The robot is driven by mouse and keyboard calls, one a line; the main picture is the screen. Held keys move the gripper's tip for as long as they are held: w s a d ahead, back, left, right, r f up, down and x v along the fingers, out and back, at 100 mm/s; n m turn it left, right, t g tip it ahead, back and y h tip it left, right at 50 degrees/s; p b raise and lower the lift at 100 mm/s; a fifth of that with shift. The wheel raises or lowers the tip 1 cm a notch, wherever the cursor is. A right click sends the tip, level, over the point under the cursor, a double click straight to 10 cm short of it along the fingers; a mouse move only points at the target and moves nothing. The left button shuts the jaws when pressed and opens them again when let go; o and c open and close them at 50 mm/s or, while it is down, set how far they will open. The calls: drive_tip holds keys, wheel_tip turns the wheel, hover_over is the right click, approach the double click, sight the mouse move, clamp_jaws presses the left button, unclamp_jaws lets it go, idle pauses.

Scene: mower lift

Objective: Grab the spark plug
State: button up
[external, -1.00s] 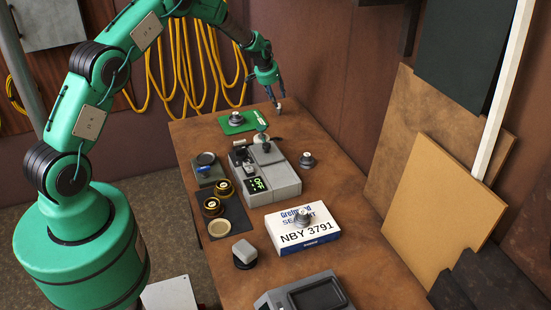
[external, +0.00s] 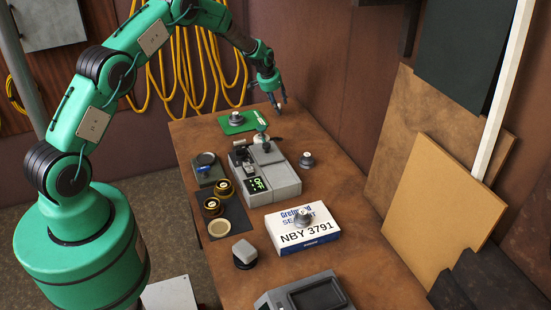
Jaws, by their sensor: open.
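My gripper (external: 279,103) is open at the far end of the brown workbench (external: 345,270), pointing down close to the bench top. A small object at its fingertips is mostly hidden and too small to identify. No thing can be told for certain as the spark plug. All of these are apart from my gripper.
The grey device (external: 285,183) with a lit OFF display stands mid-bench. Brass-rimmed round parts (external: 213,207) lie on a dark mat to its left. A grey block on a round base (external: 244,254) and a grey screen unit (external: 310,293) are nearer. The right bench strip is mostly clear.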

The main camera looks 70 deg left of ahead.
drive_tip(key=shift+x, duration=1.45)
clamp_jaws()
